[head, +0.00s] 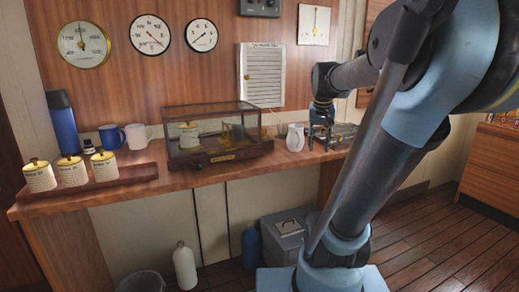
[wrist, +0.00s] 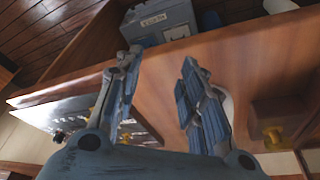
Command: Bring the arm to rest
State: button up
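My gripper (head: 322,132) hangs at the end of my arm, over the right part of the wooden counter (head: 225,170). In the wrist view my gripper (wrist: 160,95) has its two fingers spread well apart, with bare wood and nothing held between them. In the head view it is small and sits just right of a white jug (head: 295,137); I cannot tell whether it touches anything there.
A glass case (head: 213,134) stands on the counter, left of the jug. A metal tray-like thing (head: 345,130) lies by my gripper. Lidded jars (head: 73,172), mugs (head: 137,135) and a blue flask (head: 63,122) stand at left. A grey box (head: 287,235) and bottles are on the floor.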

jog(key=s+a+f+n+g, duration=0.1)
jog(key=s+a+f+n, duration=0.1)
jog(key=s+f, duration=1.6)
jog(key=shift+s+a+y, duration=0.15)
jog(key=shift+a+y, duration=0.25)
jog(key=shift+a, duration=0.2)
jog(key=shift+f, duration=0.15)
jog(key=shift+w+f, duration=0.15)
jog(key=shift+w, duration=0.3)
